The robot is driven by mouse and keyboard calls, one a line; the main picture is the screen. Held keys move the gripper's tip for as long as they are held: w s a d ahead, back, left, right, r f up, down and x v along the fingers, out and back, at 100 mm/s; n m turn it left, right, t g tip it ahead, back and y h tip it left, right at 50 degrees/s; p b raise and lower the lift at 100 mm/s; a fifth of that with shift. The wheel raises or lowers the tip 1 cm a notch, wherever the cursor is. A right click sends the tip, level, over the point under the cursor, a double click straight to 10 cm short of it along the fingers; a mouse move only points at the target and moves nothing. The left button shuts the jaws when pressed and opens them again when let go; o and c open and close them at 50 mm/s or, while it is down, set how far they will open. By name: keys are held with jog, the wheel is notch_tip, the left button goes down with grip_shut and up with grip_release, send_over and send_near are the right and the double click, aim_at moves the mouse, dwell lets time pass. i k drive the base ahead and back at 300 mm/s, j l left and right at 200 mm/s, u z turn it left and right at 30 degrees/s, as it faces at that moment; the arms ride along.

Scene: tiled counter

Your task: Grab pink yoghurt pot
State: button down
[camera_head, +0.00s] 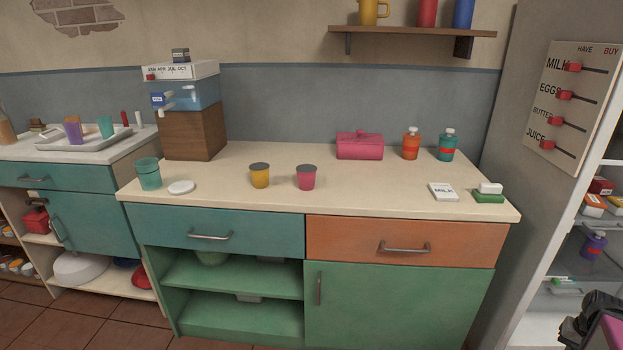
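A pink pot (306,178) with a dark grey lid stands upright near the middle of the cream counter (380,190). A similar yellow pot (260,176) with a dark lid stands a short way to its left, apart from it. Part of my arm, dark with a pink-purple piece, shows at the lower right corner, beside the open fridge and far from the pink pot. I cannot make out its fingertips. Nothing blocks the view of the pink pot.
A teal cup (149,176) and white lid (181,187) lie left. Behind right are a pink box (360,146), an orange bottle (411,145) and a teal bottle (446,146). A milk card (443,191) and green sponge (488,196) lie at right. The counter before the pots is clear.

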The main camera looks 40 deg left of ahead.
aim_at(306, 173)
jog(key=u, duration=2.25)
